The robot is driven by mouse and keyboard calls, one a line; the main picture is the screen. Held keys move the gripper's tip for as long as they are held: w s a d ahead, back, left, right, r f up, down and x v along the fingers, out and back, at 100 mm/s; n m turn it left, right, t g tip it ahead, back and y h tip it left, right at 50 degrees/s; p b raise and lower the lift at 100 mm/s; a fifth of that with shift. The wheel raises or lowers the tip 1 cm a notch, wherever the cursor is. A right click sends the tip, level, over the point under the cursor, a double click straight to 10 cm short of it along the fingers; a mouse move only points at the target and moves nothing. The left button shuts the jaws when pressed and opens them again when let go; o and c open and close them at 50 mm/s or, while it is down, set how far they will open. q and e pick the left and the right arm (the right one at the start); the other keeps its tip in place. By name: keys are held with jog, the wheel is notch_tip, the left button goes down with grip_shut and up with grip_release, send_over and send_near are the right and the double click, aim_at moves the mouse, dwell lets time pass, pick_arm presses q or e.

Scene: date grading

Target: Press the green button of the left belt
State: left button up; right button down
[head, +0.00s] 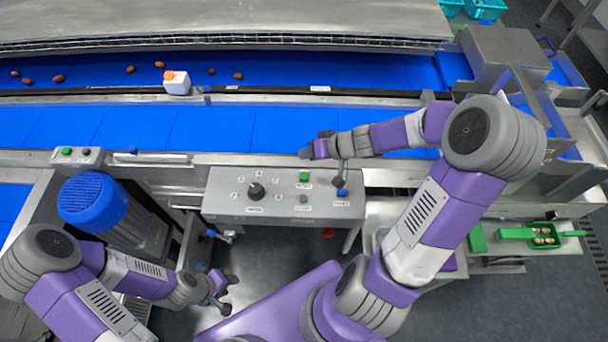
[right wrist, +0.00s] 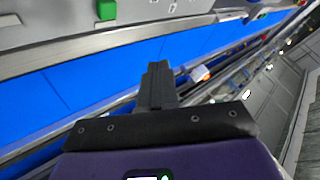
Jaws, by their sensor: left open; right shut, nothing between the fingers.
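A small grey switch box with a green button (head: 67,151) sits on the belt frame at the far left in the head view. A second green button (head: 304,176) stands on the grey central control panel (head: 225,207); a green button also shows in the right wrist view (right wrist: 106,9). My right gripper (head: 305,153) is shut and empty, above the belt frame just behind the central panel, far right of the switch box. Its closed fingers show in the right wrist view (right wrist: 158,85), apart from the buttons. My left gripper (head: 227,295) is open and empty, low in front of the panel.
The central panel also carries a black knob (head: 256,191) and a blue button (head: 341,193). A blue-capped motor (head: 92,199) stands below the switch box. Several dates lie on the rear blue belt (head: 290,70), beside a white block (head: 176,83). The nearer belt (head: 220,128) is empty.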

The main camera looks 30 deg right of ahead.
jog(key=b, duration=0.6)
send_over(307, 177)
notch_tip(307, 177, down, 8)
jog(key=shift+r, duration=0.1)
jog(key=shift+f+b, duration=0.5)
jog(key=shift+b, duration=0.25)
dwell(1.0)
jog(key=shift+f+b, duration=0.4)
jog(key=shift+b, duration=0.4)
jog(key=shift+f+b, duration=0.45)
jog(key=shift+b, duration=0.2)
dwell(0.5)
jog(key=shift+r, duration=0.1)
jog(key=shift+r+p, duration=0.45)
jog(key=shift+r, duration=0.35)
